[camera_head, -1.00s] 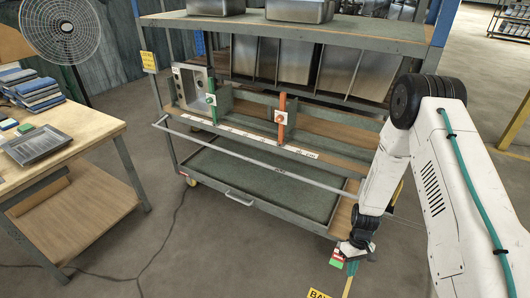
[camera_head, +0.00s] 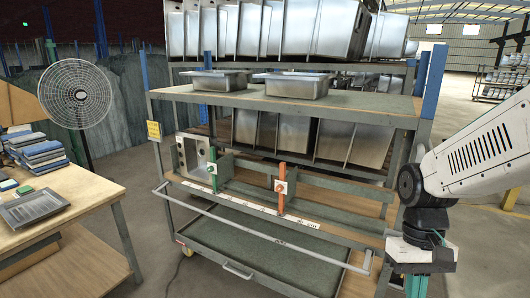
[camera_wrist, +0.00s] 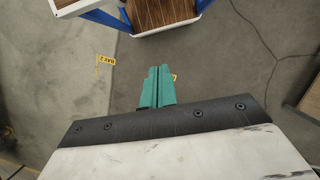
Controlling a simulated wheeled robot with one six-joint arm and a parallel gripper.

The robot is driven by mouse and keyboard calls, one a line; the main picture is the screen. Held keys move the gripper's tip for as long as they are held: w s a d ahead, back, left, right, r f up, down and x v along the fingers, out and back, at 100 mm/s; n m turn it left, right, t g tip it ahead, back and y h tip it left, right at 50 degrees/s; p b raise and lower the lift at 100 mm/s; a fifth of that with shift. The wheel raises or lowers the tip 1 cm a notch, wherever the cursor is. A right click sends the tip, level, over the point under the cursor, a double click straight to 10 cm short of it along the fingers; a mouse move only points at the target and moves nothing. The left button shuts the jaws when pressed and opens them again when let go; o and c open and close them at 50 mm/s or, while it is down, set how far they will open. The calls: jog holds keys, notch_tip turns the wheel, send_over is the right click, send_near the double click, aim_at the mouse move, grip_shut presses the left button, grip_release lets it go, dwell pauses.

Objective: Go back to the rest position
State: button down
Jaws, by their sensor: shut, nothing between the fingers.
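My gripper shows in the wrist view (camera_wrist: 158,76) with its two green fingers together, shut and empty, above bare grey floor. In the head view my gripper (camera_head: 416,286) hangs at the lower right, in front of the right end of the rack cart (camera_head: 330,117), its fingertips cut off by the frame's bottom edge. My white arm comes in from the right side. Nothing is held.
The cart carries steel sinks (camera_head: 290,85) on its top shelf, a sink (camera_head: 190,155) standing below, and green (camera_head: 212,172) and orange (camera_head: 282,185) uprights. A wooden table (camera_head: 75,215) with a grey tray (camera_head: 35,208) and a fan (camera_head: 75,95) are left.

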jog(key=s+r+t, duration=0.5)
jog(key=s+r, duration=0.4)
jog(key=r, duration=0.1)
jog(key=shift+a+r, duration=0.3)
jog(key=shift+a, duration=0.15)
dwell(0.6)
